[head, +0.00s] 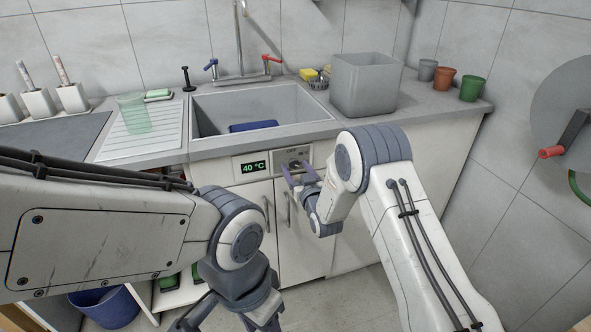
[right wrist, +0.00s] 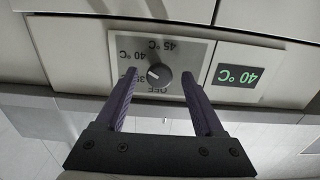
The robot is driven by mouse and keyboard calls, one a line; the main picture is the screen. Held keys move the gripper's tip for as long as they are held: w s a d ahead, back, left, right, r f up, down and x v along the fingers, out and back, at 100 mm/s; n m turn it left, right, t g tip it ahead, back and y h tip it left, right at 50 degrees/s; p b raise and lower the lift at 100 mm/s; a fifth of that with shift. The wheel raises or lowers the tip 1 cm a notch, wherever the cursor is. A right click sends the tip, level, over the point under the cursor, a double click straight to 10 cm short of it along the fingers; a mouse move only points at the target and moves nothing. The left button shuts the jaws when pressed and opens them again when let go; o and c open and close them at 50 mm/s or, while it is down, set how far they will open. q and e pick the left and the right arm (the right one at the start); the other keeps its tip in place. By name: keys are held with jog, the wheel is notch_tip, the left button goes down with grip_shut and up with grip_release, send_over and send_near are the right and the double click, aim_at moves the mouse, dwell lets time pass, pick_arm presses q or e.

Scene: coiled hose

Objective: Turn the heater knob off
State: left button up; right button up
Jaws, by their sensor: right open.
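The heater knob (right wrist: 160,75) is a small dark round dial on a light panel (right wrist: 197,60) in the cabinet front under the sink. The right wrist view shows it upside down. In the head view the right gripper (head: 298,170) partly covers the knob. My left gripper (head: 235,318) hangs low, cut by the bottom edge.
The sink (head: 262,105) and counter edge lie above the panel. Cabinet doors with upright handles (head: 288,207) are just below it. A grey bin (head: 364,84) and several cups stand on the right counter. A blue bucket (head: 105,306) is on the floor at left.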

jog(key=c, duration=1)
jog(key=shift+a, duration=0.25)
grip_shut()
jog(key=shift+d, duration=0.2)
jog(key=n+b, duration=0.3)
jog(key=n, duration=0.2)
jog(key=shift+f, duration=0.15)
jog(key=n+b, duration=0.4)
jog(key=n, duration=0.2)
jog(key=shift+n, duration=0.4)
jog(key=n+b, duration=0.3)
jog(key=n, duration=0.3)
jog(key=shift+b, duration=0.35)
jog(key=n+b, duration=0.3)
jog(key=n, duration=0.3)
